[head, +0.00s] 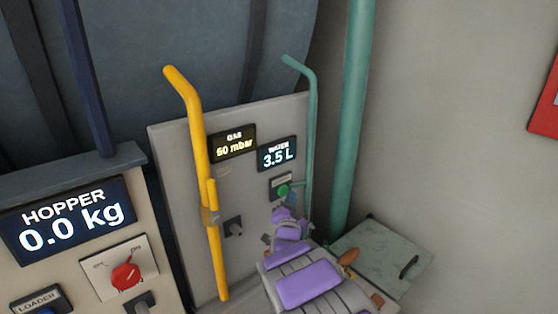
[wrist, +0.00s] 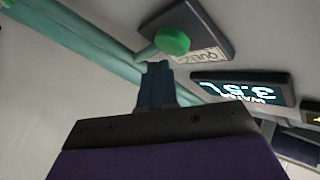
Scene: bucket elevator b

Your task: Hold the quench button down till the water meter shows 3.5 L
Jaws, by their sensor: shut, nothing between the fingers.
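The water meter (head: 277,154) on the grey panel reads 3.5 L in the head view. It also shows upside down in the wrist view (wrist: 243,90). The green quench button (head: 283,190) sits on a dark plate below the meter. In the wrist view the button (wrist: 172,40) stands out from its plate, beside a label partly reading "QUE". My gripper (wrist: 156,72) is shut and empty, its fingertips just short of the button in the picture. A small gap seems to show between them, but contact cannot be told for sure. In the head view my arm hides the fingertips.
A gas display (head: 233,145) reads about 60 mbar. A yellow pipe with a valve lever (head: 211,200) runs up the panel's left side. Teal pipes (head: 352,110) stand at the right. A hopper display (head: 72,220) reads 0.0 kg, above a red knob (head: 126,275).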

